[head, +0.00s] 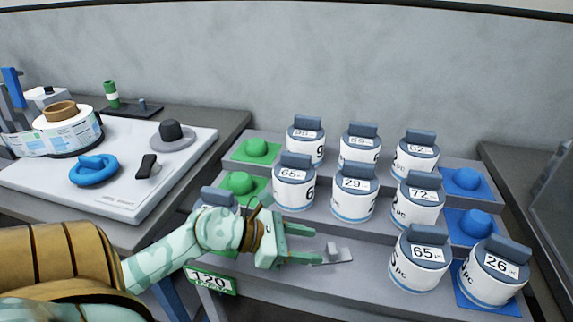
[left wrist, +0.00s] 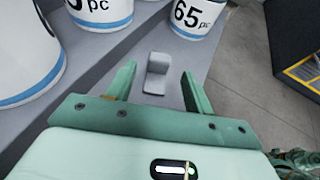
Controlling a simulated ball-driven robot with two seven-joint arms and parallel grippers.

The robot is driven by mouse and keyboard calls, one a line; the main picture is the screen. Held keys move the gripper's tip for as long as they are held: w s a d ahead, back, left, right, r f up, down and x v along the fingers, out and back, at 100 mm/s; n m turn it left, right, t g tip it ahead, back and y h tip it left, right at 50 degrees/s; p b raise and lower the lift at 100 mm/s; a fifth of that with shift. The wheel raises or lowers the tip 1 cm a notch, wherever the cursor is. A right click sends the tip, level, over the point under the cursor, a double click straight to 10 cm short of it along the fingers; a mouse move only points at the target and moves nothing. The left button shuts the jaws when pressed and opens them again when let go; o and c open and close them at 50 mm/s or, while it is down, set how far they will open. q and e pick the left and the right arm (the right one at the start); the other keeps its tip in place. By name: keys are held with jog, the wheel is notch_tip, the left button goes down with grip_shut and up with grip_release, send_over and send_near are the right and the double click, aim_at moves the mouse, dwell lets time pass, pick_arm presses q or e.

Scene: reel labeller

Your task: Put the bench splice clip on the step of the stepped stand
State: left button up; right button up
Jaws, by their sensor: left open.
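A small grey clip (head: 338,254) with a flat base and a raised tab lies on the lowest step of the stepped stand (head: 300,285). I take it for the splice clip. My left gripper (head: 312,247) is open and low over that step, its fingers pointing right toward the clip. In the left wrist view the clip (left wrist: 156,75) shows ahead of and between the two open fingers (left wrist: 158,78), with a visible gap on each side. I cannot tell how high the fingertips are above the step. My right gripper is not in view.
Several white canisters with blue-grey lids stand on the steps; one marked 65 (head: 418,262) is right of the clip. Green pads (head: 238,185) and blue pads (head: 473,225) flank the rows. A white board (head: 120,200) with a tape reel (head: 65,130) is at left.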

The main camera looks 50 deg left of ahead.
pick_arm(q)
jog(key=p+v, duration=0.1)
jog(key=v, duration=0.3)
jog(key=shift+s+a+r, duration=0.2)
jog(key=shift+s, duration=0.05)
dwell(0.3)
